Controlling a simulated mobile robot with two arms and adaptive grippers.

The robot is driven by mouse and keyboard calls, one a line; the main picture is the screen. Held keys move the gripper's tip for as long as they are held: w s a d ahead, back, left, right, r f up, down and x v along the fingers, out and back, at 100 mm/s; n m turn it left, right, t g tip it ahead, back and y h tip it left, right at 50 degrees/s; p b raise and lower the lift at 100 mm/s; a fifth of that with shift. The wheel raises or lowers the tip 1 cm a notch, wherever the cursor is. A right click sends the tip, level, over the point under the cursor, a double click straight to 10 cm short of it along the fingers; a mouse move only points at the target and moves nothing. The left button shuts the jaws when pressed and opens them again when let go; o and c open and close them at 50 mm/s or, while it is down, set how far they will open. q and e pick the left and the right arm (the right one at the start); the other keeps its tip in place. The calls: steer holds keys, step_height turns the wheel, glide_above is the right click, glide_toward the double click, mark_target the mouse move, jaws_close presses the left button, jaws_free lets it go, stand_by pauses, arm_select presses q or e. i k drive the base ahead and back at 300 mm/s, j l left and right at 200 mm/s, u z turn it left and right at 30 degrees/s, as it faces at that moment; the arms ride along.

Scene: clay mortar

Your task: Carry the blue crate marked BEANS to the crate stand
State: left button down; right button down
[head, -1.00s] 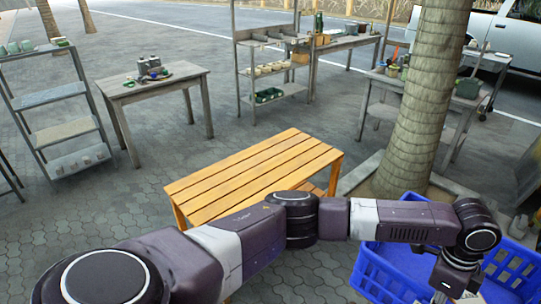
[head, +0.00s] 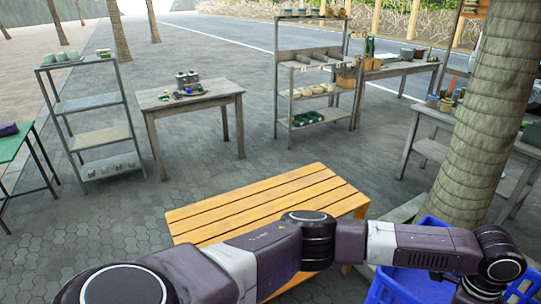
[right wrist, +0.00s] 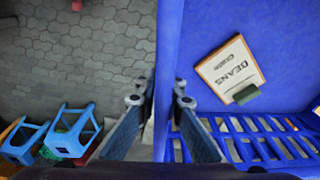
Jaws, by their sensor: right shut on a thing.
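The blue crate (head: 400,284) is at the lower right of the head view, partly cut off by the frame. In the right wrist view a paper tag reading BEANS Crate (right wrist: 230,70) is on the crate's blue surface. My right gripper (right wrist: 161,98) is shut on the crate's wall, a finger on each side.
A palm trunk (head: 490,120) rises right behind the crate. Shelves (head: 100,105), a grey table (head: 190,98) and a rack (head: 310,85) stand farther back. A green table (head: 12,140) is at far left. Blue stools (right wrist: 75,130) show in the wrist view. Paving left of the slatted stand is clear.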

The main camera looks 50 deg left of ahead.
mark_target(272, 208)
steer(key=i+l+u, duration=0.1)
steer(key=i+u, duration=0.3)
steer(key=i, duration=0.5)
steer(key=i+u, duration=0.25)
steer(key=i, duration=0.75)
steer(key=i+u, duration=0.15)
steer(key=u, duration=0.2)
steer(key=i+u, duration=0.1)
steer(key=u, duration=1.55)
